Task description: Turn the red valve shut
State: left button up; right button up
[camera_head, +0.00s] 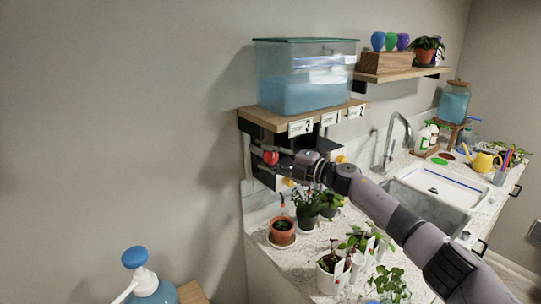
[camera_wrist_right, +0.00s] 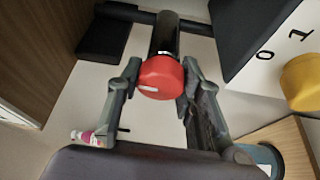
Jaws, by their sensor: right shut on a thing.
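The red valve (camera_head: 270,158) sits under the wooden shelf, below the water tank, at the left end of the shelf. In the right wrist view the red valve knob (camera_wrist_right: 161,72) is on a dark pipe, with a small white mark on its face. My right gripper (camera_head: 281,159) reaches in from the right. In the wrist view its two fingers (camera_wrist_right: 160,82) are closed on either side of the red knob and touch it. My left gripper is not in view.
A clear water tank (camera_head: 305,80) stands on the shelf (camera_head: 268,119). A yellow knob (camera_wrist_right: 302,82) is close by on the right in the wrist view. Potted plants, including a terracotta pot (camera_head: 282,232), stand on the counter below. A blue pump bottle (camera_head: 150,288) is at lower left.

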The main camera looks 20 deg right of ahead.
jog(key=shift+f+n+g, duration=0.15)
jog(key=shift+n+g, duration=0.15)
jog(key=shift+n, duration=0.1)
jog(key=o, duration=1.1)
jog(key=shift+o, duration=0.2)
jog(key=shift+s+d, duration=0.1)
jog(key=v, duration=1.1)
jog(key=shift+s+d, duration=0.2)
jog(key=shift+s, duration=0.15)
